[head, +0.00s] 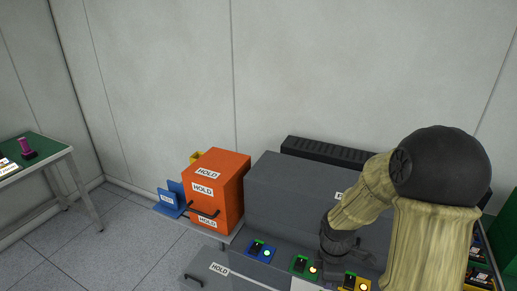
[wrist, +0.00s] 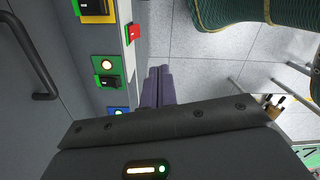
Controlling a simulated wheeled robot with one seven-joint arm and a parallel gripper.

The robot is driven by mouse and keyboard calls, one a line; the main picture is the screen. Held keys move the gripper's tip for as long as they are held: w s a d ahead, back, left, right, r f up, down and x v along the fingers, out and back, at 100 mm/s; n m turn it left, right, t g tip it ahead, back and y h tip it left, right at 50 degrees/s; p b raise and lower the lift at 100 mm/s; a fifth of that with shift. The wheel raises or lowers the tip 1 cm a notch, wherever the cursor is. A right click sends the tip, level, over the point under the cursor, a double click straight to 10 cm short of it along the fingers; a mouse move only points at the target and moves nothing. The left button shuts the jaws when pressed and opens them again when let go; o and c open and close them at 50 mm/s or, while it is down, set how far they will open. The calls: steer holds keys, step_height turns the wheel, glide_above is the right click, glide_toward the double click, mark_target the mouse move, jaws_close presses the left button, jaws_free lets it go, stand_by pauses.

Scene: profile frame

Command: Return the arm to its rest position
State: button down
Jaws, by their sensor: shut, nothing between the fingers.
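My arm (head: 365,203) shows at the right of the head view, in a tan sleeve with a large black ball joint. It is bent, and its dark wrist end (head: 340,242) hangs low in front of the grey machine, close above the row of switches. In the wrist view my gripper (wrist: 158,70) shows its two purple-grey fingers side by side, shut with nothing between them. The fingertips are not clear in the head view.
A grey machine (head: 285,185) has coloured switch plates (head: 261,250) along its front. In the wrist view, plates (wrist: 104,72) lie left of the fingers. An orange HOLD box (head: 222,180) stands left of the machine. A green-topped table (head: 40,150) stands far left, with open floor between.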

steer(key=s+a+r+m+t, duration=0.2)
steer(key=s+r+m, duration=0.4)
steer(key=m, duration=1)
steer(key=shift+s+a+r+t, duration=0.15)
steer(key=shift+a+r+t, duration=0.3)
steer(key=shift+r, duration=0.6)
